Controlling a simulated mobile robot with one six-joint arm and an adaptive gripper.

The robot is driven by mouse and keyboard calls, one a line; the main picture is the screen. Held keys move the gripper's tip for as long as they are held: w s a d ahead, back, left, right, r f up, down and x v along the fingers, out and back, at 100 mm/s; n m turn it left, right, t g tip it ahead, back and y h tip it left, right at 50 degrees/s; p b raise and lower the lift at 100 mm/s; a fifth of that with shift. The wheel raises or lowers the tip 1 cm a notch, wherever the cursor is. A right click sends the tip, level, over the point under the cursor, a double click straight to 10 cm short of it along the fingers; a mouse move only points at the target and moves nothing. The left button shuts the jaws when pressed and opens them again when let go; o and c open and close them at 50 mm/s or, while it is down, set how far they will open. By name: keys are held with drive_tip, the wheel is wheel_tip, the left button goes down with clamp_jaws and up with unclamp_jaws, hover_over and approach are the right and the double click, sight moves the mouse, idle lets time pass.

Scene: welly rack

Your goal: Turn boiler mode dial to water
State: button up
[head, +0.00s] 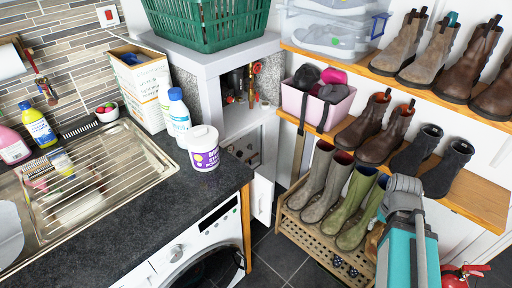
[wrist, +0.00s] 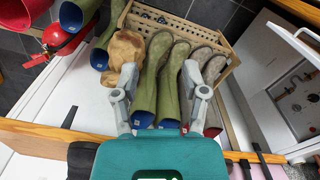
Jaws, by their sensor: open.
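My gripper (head: 403,190) is at the lower right of the head view, in front of the boots. In the wrist view my gripper (wrist: 160,75) has its two grey fingers apart, with nothing held and wellies beyond them. A grey panel (wrist: 297,103) with small round fittings shows inside a white cabinet at the right of the wrist view. The lower cabinet opening (head: 247,150) in the head view shows small round parts, too small to read. I cannot tell which part is the boiler mode dial, or its setting. My gripper is apart from the cabinet.
A wooden rack (head: 297,222) holds green and grey wellies (head: 357,205). Shelves above hold brown boots (head: 398,135) and a pink bin (head: 318,103). A counter (head: 110,190) with a white tub (head: 204,150) stands left. A fire extinguisher (wrist: 62,38) is at the wrist view's upper left.

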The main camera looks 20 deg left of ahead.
drive_tip(key=shift+o, duration=0.3)
drive_tip(key=shift+o, duration=1.3)
drive_tip(key=shift+w+a+f, duration=0.15)
drive_tip(key=shift+w, duration=0.05)
drive_tip(key=m+t+y+b, duration=0.4)
drive_tip(key=m+y+b, duration=0.95)
drive_tip(key=b, duration=3.05)
approach(251, 147)
drive_tip(key=d+f+n+y, duration=0.3)
drive_tip(key=d+f+y, duration=0.1)
drive_tip(key=d, duration=0.1)
drive_tip(key=shift+s+n, duration=0.25)
drive_tip(key=shift+n, duration=0.1)
drive_tip(key=shift+f, duration=0.1)
drive_tip(key=x, duration=1.3)
drive_tip(key=shift+w+a, duration=0.25)
